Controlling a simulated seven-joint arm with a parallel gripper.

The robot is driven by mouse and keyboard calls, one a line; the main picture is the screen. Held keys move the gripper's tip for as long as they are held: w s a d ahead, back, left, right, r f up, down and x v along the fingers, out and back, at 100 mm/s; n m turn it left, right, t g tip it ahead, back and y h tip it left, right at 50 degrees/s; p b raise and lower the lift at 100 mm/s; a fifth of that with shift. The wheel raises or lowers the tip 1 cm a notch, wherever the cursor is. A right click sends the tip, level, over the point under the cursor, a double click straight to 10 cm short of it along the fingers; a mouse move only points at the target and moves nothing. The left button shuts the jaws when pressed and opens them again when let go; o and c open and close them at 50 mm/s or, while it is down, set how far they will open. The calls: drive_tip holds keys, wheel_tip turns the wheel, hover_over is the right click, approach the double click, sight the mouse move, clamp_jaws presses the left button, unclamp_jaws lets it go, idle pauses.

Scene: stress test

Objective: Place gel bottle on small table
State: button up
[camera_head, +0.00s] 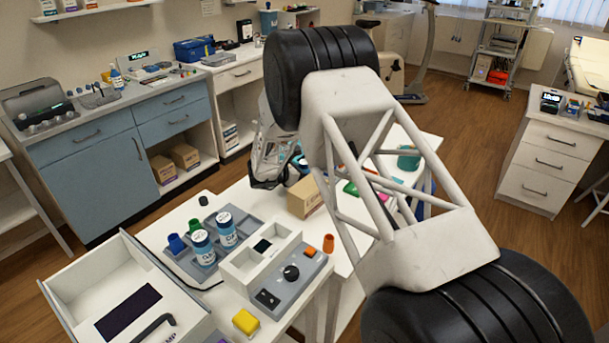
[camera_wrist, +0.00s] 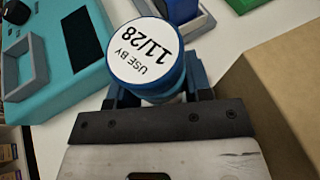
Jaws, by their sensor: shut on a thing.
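A blue bottle with a round white top (camera_wrist: 145,52) printed "USE BY 11/28" stands between the fingers of my gripper (camera_wrist: 160,95) in the wrist view. My gripper is shut on it. I cannot read a word telling whether it is gel. In the head view my gripper (camera_head: 268,178) is low over the white table (camera_head: 237,192), left of a cardboard box, and my arm hides much of this area. I cannot tell whether the bottle touches the table. Two similar blue bottles (camera_head: 203,247) (camera_head: 227,229) stand in a grey tray.
The cardboard box (camera_head: 306,197) is close beside my gripper and also fills the right of the wrist view (camera_wrist: 270,90). A teal device (camera_wrist: 55,65) is close at left there. A grey device with a knob (camera_head: 290,273) and an open white drawer (camera_head: 85,275) are nearer.

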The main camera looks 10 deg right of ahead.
drive_tip(key=shift+f, duration=0.15)
drive_tip(key=o, duration=1)
drive_tip(key=shift+r, duration=0.2)
drive_tip(key=v, duration=1.2)
drive_tip(key=shift+w, duration=0.1)
drive_tip(key=shift+r, duration=0.15)
